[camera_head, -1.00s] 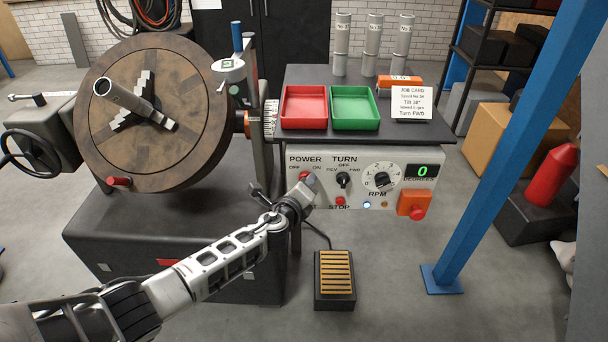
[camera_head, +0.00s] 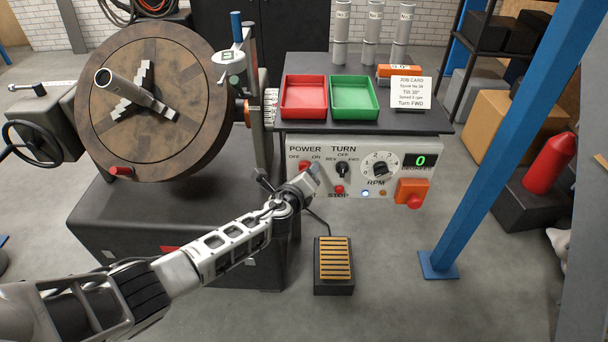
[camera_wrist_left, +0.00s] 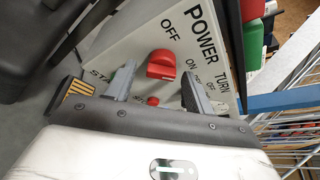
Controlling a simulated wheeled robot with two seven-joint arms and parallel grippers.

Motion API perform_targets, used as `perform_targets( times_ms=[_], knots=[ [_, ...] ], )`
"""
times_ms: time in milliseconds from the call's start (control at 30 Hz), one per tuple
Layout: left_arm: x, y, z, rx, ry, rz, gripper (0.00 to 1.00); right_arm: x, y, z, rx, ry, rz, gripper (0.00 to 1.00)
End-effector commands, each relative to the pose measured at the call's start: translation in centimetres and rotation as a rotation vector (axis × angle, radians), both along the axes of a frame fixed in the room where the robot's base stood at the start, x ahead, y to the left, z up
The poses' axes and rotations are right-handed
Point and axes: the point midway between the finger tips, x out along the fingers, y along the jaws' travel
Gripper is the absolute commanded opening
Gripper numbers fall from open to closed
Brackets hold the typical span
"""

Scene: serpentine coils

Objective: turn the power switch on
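The red power switch (camera_head: 305,166) is a knob at the upper left of the light grey control panel (camera_head: 325,195), under the POWER label with OFF and ON marks. My left gripper (camera_head: 314,173) is close in front of the panel, by the knob, and partly covers the lettering below it. In the left wrist view the knob (camera_wrist_left: 161,66) shows between and beyond the two spread fingertips of my left gripper (camera_wrist_left: 160,85). The gripper is open and empty, with no visible contact on the knob. I cannot tell the knob's exact setting. My right gripper is out of view.
The panel also holds the black turn switch (camera_head: 342,169), red stop button (camera_head: 339,189), RPM dial (camera_head: 380,168), a display reading 0 and an orange-red emergency button (camera_head: 414,200). Red and green trays (camera_head: 354,97) sit above. A foot pedal (camera_head: 334,265) lies on the floor.

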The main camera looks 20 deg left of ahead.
Motion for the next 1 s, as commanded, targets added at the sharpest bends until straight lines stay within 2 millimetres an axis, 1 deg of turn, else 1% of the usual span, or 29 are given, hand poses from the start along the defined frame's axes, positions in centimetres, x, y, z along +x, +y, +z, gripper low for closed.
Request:
perform_targets(
  times_ms=[233,367,467,633,1000],
  knots=[
    [-0.1,0.0,0.1,-0.002,0.000,0.001,0.53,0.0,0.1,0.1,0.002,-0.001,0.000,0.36],
    [-0.9,0.0,0.4,-0.002,0.000,-0.001,0.53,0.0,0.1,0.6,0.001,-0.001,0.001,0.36],
    [-2.4,0.0,0.9,-0.002,0.001,-0.001,0.53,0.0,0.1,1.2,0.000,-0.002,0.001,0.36],
    [-5.4,0.0,1.5,-0.003,0.001,-0.002,0.53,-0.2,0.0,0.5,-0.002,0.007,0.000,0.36],
    [-12.8,0.0,3.6,-0.002,0.002,-0.002,0.53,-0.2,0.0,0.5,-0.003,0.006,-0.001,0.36]
  ],
)
